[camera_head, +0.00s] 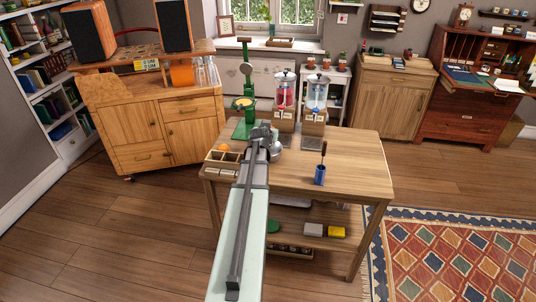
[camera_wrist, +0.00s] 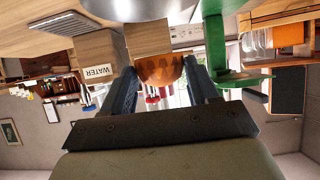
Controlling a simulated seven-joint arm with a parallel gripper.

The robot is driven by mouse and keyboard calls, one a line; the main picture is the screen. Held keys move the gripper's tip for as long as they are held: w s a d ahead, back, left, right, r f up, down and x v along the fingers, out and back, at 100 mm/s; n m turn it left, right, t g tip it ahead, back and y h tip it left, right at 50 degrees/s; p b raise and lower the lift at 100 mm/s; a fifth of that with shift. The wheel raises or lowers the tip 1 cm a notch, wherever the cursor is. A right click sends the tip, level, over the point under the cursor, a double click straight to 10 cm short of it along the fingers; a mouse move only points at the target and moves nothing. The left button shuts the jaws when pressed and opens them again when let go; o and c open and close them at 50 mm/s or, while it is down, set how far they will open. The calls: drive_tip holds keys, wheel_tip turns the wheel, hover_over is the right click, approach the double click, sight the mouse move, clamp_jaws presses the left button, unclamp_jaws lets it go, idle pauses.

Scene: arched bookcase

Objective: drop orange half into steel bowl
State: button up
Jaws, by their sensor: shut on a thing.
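My gripper (camera_wrist: 162,76) is shut on an orange half (camera_wrist: 160,71), its rounded orange side showing between the two fingers in the wrist view, which is upside down. In the head view my gripper (camera_head: 264,130) is over the table, and my arm hides the held half. The steel bowl (camera_head: 276,153) stands on the table just beside and below the gripper, partly hidden by it. Its grey curve (camera_wrist: 135,9) also shows at the top edge of the wrist view, apart from the orange half.
A green press (camera_head: 246,105) stands behind the gripper, close by in the wrist view (camera_wrist: 214,45). Two drink dispensers (camera_head: 299,105) stand at the back. A compartmented wooden tray (camera_head: 222,163) with an orange piece (camera_head: 224,148) is at left. A blue cup (camera_head: 320,174) stands right; the table's right side is clear.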

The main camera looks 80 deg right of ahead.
drive_tip(key=shift+f, duration=2.95)
drive_tip(key=o, duration=1.2)
drive_tip(key=shift+c, duration=0.2)
drive_tip(key=shift+a, duration=0.1)
drive_tip(key=v, duration=1.3)
drive_tip(key=shift+a+r, duration=0.2)
drive_tip(key=shift+a, duration=0.1)
